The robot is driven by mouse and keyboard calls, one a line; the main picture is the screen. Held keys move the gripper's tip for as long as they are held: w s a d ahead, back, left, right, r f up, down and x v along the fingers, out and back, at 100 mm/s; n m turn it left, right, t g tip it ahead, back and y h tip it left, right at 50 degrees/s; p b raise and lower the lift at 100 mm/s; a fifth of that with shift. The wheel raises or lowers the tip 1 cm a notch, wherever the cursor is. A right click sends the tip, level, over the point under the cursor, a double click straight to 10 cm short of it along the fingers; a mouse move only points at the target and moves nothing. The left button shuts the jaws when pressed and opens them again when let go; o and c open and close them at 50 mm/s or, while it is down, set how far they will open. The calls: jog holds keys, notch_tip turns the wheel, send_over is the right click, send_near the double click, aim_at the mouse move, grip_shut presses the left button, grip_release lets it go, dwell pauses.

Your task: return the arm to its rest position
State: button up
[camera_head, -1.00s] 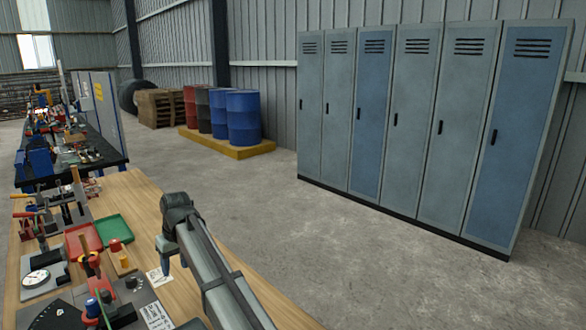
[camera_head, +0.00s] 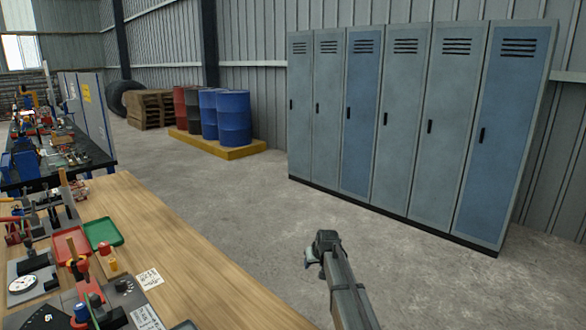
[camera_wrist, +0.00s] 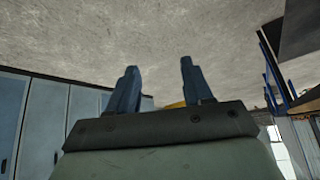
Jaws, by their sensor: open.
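My gripper shows in the wrist view (camera_wrist: 157,85) with its two blue-grey fingers apart and nothing between them. Behind the fingers that view shows grey floor. In the head view my gripper (camera_head: 311,258) is small and partly hidden by my arm's end. It is over the bare floor, to the right of the wooden workbench (camera_head: 180,250) and clear of it.
The workbench holds a red tray (camera_head: 70,244), a green tray (camera_head: 103,233), a dial gauge (camera_head: 22,284) and a paper note (camera_head: 149,278). Lockers (camera_head: 410,130) line the wall at right. Blue drums (camera_head: 233,118) stand farther back. Open floor lies between the bench and lockers.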

jog(key=d+f+n+t+h, duration=0.1)
jog(key=d+f, duration=0.2)
jog(key=d, duration=0.4)
jog(key=s+d+f+t+h, duration=0.1)
jog(key=d+f, duration=0.3)
jog(key=d, duration=0.2)
jog(key=d+f+n+t+h, duration=0.1)
jog(key=d+f, duration=0.2)
jog(key=d, duration=0.4)
jog(key=s+d+f, duration=0.3)
jog(key=s+f, duration=0.3)
jog(key=f, duration=0.1)
jog(key=s+a+f+m+g, duration=0.1)
jog(key=s+a+f+g, duration=0.15)
jog(key=s+f, duration=0.6)
jog(key=s+a+f+m+g, duration=0.1)
jog(key=s+f+m+g, duration=0.3)
jog(key=s, duration=0.8)
jog(key=s+a+f+n+g, duration=0.1)
jog(key=s+a+f+g, duration=0.1)
jog(key=s+f, duration=0.7)
jog(key=s+a+g, duration=0.2)
jog(key=s, duration=0.8)
jog(key=s+a+g, duration=0.3)
jog(key=s, duration=0.8)
jog(key=s+a+r+g+y, duration=0.1)
jog(key=s+a+g, duration=0.1)
jog(key=s, duration=0.9)
jog(key=shift+a+m, duration=0.3)
jog(key=shift+a, duration=0.45)
